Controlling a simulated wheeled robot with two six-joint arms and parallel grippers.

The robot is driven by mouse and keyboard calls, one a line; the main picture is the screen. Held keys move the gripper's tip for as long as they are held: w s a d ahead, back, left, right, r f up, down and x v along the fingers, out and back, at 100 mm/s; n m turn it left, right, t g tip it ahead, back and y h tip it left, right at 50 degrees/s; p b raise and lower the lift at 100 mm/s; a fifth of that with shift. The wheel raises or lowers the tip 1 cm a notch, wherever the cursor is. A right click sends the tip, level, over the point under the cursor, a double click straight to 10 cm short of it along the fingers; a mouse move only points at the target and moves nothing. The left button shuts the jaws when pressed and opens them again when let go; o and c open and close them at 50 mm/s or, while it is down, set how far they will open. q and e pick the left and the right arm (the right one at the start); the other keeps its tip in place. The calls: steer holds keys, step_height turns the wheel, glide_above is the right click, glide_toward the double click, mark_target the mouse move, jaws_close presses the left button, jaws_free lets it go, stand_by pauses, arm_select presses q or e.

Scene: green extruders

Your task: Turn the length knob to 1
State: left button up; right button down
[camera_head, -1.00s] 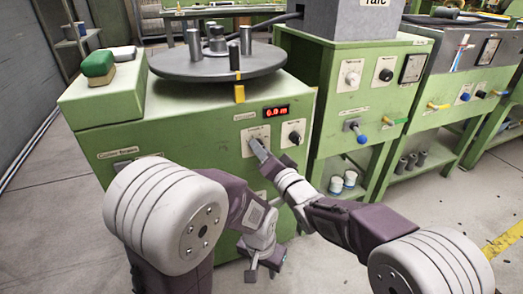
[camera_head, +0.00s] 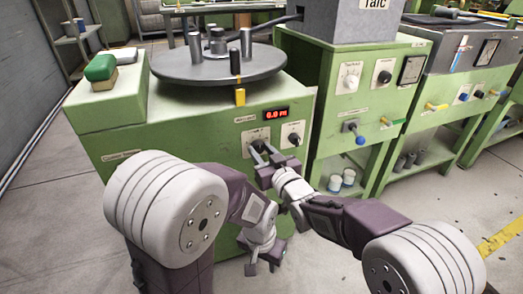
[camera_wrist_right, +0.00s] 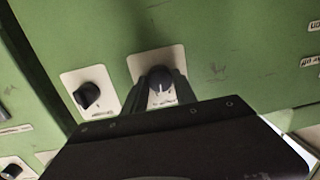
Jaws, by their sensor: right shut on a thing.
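The green machine's front panel has a small display (camera_head: 276,113) with red digits. Below it, two dark knobs sit on white plates side by side; their labels are too small to read. My right gripper (camera_head: 264,150) is shut on the left knob, mostly hidden by its fingers in the head view. In the right wrist view that gripped knob (camera_wrist_right: 160,80) shows between the fingers, with a white pointer mark. The other knob (camera_head: 293,139) is free, and shows at left in the wrist view (camera_wrist_right: 87,95). My left gripper (camera_head: 263,264) hangs low, open and empty.
A round grey turntable (camera_head: 219,67) with upright posts tops the machine. A green-topped block (camera_head: 100,70) sits at its left. A second green machine (camera_head: 350,105) with knobs and a blue-tipped lever (camera_head: 356,132) stands close at right. Grey floor is clear at left.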

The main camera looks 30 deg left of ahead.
steer(key=n, duration=0.3)
steer(key=shift+h, duration=0.3)
steer(key=n, duration=0.3)
steer(key=shift+s+a+n+t+p, duration=0.1)
steer(key=shift+n+t+p, duration=0.2)
steer(key=shift+n, duration=0.1)
steer(key=shift+r+n+p, duration=0.1)
steer(key=shift+n+p, duration=0.2)
steer(key=shift+n, duration=0.9)
steer(key=shift+n+t+h+p, duration=0.35)
steer(key=shift+n+p, duration=0.25)
steer(key=shift+n, duration=1.2)
steer(key=c, duration=1)
jaws_free()
